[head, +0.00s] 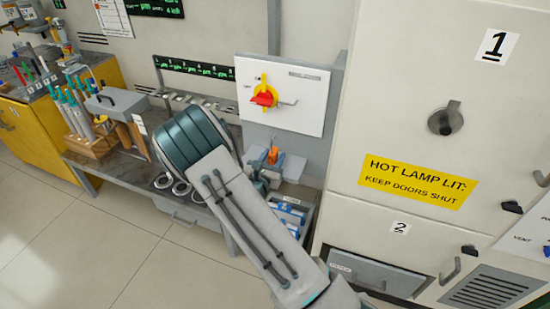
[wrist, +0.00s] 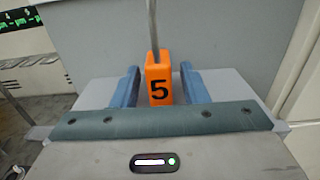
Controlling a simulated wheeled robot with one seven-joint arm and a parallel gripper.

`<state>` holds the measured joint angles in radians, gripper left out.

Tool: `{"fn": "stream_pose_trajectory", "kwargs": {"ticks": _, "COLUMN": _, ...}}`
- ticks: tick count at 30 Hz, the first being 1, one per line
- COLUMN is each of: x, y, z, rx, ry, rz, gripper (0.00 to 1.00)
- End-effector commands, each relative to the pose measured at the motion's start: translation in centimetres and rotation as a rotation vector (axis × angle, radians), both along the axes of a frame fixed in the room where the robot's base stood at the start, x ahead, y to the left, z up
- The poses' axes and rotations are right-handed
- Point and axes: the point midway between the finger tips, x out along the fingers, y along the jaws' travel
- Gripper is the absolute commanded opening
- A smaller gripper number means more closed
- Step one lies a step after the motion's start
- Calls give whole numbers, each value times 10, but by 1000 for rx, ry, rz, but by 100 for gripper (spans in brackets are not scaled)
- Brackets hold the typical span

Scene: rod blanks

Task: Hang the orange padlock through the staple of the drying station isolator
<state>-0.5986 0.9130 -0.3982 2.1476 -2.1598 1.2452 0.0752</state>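The orange padlock (wrist: 159,86), marked 5, stands upright in the wrist view with its grey shackle (wrist: 152,30) rising above it. My gripper (wrist: 160,88) has its two blue fingers on either side of the padlock, with a narrow gap at each side, so it looks open. In the head view the padlock (head: 272,156) is a small orange patch beyond my arm, below the isolator panel. The isolator (head: 264,95) has a red handle on a yellow plate on a white panel (head: 305,95). A grey staple (head: 288,103) sticks out right of the handle.
A large cream cabinet (head: 400,80) with a yellow hot lamp sign (head: 418,181) stands close on the right. A bench (head: 110,165) with a wooden tool rack (head: 95,145) is on the left. Blue-and-white items (head: 290,212) lie low beside my arm. Floor at lower left is clear.

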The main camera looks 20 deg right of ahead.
Motion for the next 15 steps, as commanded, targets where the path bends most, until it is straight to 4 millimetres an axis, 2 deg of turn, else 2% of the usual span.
{"fn": "stream_pose_trajectory", "kwargs": {"ticks": 3, "x": 0, "y": 0, "z": 0, "rx": 0, "ry": 0, "rz": 0, "gripper": 40}}
{"fn": "stream_pose_trajectory", "kwargs": {"ticks": 4, "x": 0, "y": 0, "z": 0, "rx": 0, "ry": 0, "rz": 0, "gripper": 34}}
{"fn": "stream_pose_trajectory", "kwargs": {"ticks": 6, "x": 0, "y": 0, "z": 0, "rx": 0, "ry": 0, "rz": 0, "gripper": 15}}
{"fn": "stream_pose_trajectory", "kwargs": {"ticks": 8, "x": 0, "y": 0, "z": 0, "rx": 0, "ry": 0, "rz": 0, "gripper": 0}}
{"fn": "stream_pose_trajectory", "kwargs": {"ticks": 15, "x": 0, "y": 0, "z": 2, "rx": -1, "ry": -1, "rz": 0, "gripper": 0}}
